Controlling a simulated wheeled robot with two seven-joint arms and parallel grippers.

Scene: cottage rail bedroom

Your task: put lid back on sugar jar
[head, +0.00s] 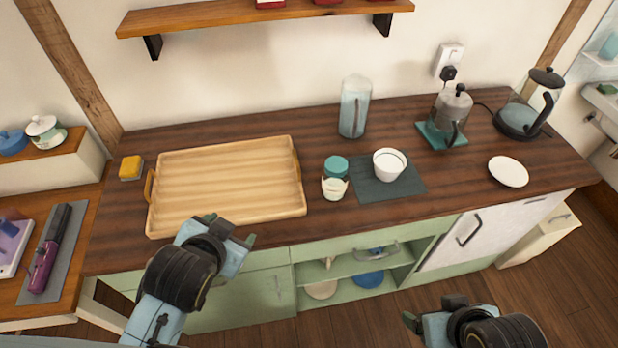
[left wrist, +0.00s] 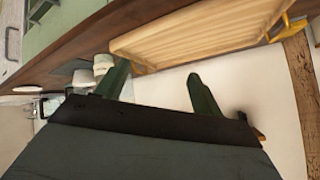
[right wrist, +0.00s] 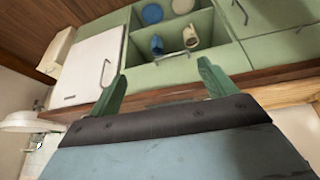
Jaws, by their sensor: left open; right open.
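I cannot tell if the teal top is a separate lid. An open white cup or pot (head: 389,165) stands on a dark mat beside it. No loose lid is clearly recognisable. My left gripper (head: 231,230) is open and empty, near the tray's front edge; its fingers show in the left wrist view (left wrist: 160,88). My right gripper (head: 430,311) is open and empty, low in front of the cabinets; its fingers show in the right wrist view (right wrist: 165,82).
The wooden tray (head: 225,185) is empty. The dark mat (head: 405,187), a clear tall container (head: 354,107), a French press (head: 451,112), a kettle (head: 527,105) and a white plate (head: 508,172) are on the counter. A yellow sponge (head: 131,167) lies left. A shelf (head: 260,17) hangs above.

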